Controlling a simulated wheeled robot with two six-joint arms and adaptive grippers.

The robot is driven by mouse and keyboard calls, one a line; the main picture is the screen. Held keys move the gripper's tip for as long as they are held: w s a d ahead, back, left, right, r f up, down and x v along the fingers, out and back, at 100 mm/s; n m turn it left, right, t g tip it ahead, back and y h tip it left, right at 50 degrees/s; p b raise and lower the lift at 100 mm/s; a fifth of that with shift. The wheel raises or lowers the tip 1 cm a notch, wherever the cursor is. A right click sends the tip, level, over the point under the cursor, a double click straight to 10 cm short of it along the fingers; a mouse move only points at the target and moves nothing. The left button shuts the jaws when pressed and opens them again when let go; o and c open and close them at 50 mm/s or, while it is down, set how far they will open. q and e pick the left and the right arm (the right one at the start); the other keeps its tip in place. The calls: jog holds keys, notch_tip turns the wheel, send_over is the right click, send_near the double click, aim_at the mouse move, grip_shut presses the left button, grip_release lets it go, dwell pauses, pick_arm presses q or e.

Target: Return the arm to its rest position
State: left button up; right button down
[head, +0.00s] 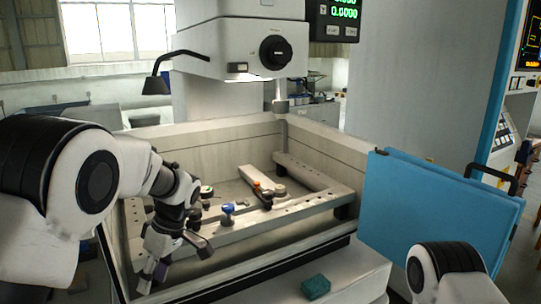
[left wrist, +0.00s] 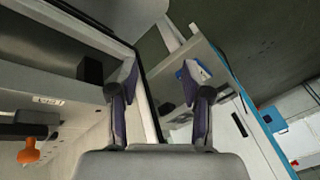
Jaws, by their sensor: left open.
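My left arm comes in from the left in the head view, reaching over the near-left part of the machine's work tank. My left gripper (head: 174,262) points down near the tank's near-left edge, its fingers spread and nothing between them. In the left wrist view the gripper (left wrist: 159,80) also shows two separated dark fingers with an empty gap, over a pale tank edge. Part of my right arm shows at the lower right of the head view; its gripper is out of frame.
The tank wall (head: 335,160) surrounds a clamping frame (head: 290,222) with a blue knob (head: 228,208) and an orange knob (head: 257,184). A teal block (head: 316,287) lies on the front ledge. A blue door (head: 440,210) stands right. The machine head (head: 240,50) hangs above.

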pick_arm(q)
jog(key=s+a+f+m+g+h, duration=0.1)
jog(key=s+f+g, duration=0.1)
jog(key=s+f, duration=0.9)
jog(key=s+a+f+m+g+h, duration=0.1)
jog(key=s+f+g, duration=0.1)
jog(key=s+f, duration=0.9)
jog(key=s+d+f+m+t+h, duration=0.25)
jog(key=s+f+m, duration=0.55)
jog(key=s+f, duration=0.45)
jog(key=w+m+t, duration=0.1)
jog(key=w+r+m+t, duration=0.1)
jog(key=m, duration=0.1)
jog(key=w+a+m+t, duration=0.1)
jog(key=t, duration=0.1)
jog(key=shift+w+r+y, duration=0.2)
jog(key=shift+w+y, duration=0.05)
